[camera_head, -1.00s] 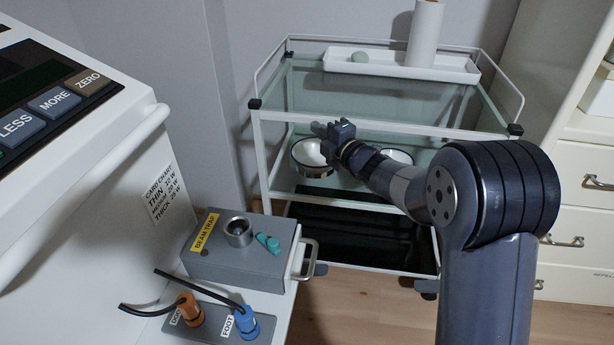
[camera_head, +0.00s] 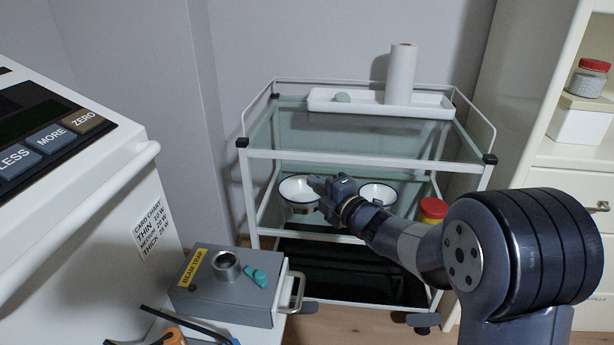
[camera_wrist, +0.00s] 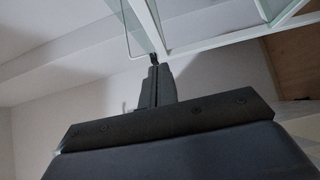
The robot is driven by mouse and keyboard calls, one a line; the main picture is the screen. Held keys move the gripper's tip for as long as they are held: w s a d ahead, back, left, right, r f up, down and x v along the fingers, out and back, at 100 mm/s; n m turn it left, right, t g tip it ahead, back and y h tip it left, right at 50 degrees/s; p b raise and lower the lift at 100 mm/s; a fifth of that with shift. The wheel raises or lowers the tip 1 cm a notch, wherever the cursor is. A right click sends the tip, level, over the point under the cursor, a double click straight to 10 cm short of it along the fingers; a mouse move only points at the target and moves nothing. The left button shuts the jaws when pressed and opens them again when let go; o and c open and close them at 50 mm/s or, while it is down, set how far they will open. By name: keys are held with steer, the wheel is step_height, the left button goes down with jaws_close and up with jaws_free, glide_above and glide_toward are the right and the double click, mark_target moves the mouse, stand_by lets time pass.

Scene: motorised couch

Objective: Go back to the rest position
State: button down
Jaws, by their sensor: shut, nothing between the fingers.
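My gripper (camera_head: 318,184) is at the end of my arm, which reaches in from the lower right in the head view. It is in front of the trolley (camera_head: 365,157), at the height of its middle shelf, and looks close to a white bowl (camera_head: 298,188). I cannot tell whether it touches the bowl or the trolley. In the wrist view the gripper (camera_wrist: 154,75) has its two fingers together, with nothing between them. A white trolley rail (camera_wrist: 225,38) shows just beyond the fingertips.
A second bowl (camera_head: 379,193) and a red-lidded jar (camera_head: 432,209) are on the middle shelf. A white tray (camera_head: 440,104) with a paper roll (camera_head: 400,75) is on top. The grey beam trap box (camera_head: 215,300) and control console (camera_head: 80,200) stand at left. Drawers (camera_head: 590,200) stand at right.

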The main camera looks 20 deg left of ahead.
steer(key=shift+v, duration=2.3)
steer(key=shift+a, duration=0.1)
